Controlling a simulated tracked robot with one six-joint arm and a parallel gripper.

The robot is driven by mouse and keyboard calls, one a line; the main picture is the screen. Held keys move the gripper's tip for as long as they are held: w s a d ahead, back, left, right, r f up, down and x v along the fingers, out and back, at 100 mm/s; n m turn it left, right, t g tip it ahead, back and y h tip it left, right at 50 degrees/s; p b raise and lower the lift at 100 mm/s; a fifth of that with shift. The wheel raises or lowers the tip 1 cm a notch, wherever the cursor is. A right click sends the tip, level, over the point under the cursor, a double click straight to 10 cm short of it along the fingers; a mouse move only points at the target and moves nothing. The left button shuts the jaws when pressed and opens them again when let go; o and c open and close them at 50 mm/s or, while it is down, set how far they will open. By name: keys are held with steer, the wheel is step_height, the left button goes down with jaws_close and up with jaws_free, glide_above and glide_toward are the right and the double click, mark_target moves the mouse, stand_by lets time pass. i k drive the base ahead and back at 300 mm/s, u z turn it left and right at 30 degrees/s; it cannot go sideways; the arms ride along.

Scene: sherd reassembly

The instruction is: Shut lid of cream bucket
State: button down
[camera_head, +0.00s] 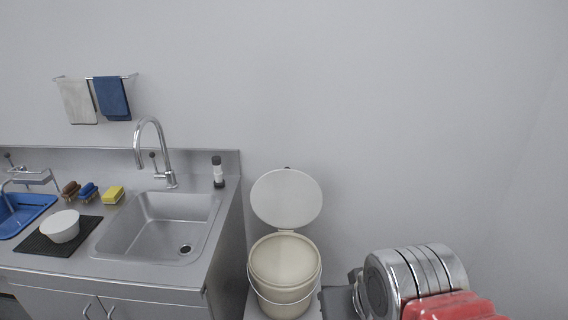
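The cream bucket (284,298) stands to the right of the sink counter, close to the wall. Its round, pale lid (286,199) is open, standing up at the back of the rim and leaning toward the wall. The bucket's mouth faces up and shows a plain cream inside; a thin wire handle hangs down its front. My gripper (337,301), a dark grey part at the end of my arm, is at the lower edge just right of the bucket. Its fingers are not clearly shown, and I cannot tell whether it touches the bucket.
A steel counter with a sink (160,228) and tall faucet (155,150) is on the left. A white bowl (61,227), brushes, a yellow sponge (113,195) and a blue basin (22,212) are on it. The wall right of the lid is bare.

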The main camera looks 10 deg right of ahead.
mark_target(286, 198)
steer(key=z, duration=0.05)
steer(key=i, duration=1)
steer(key=u, duration=0.05)
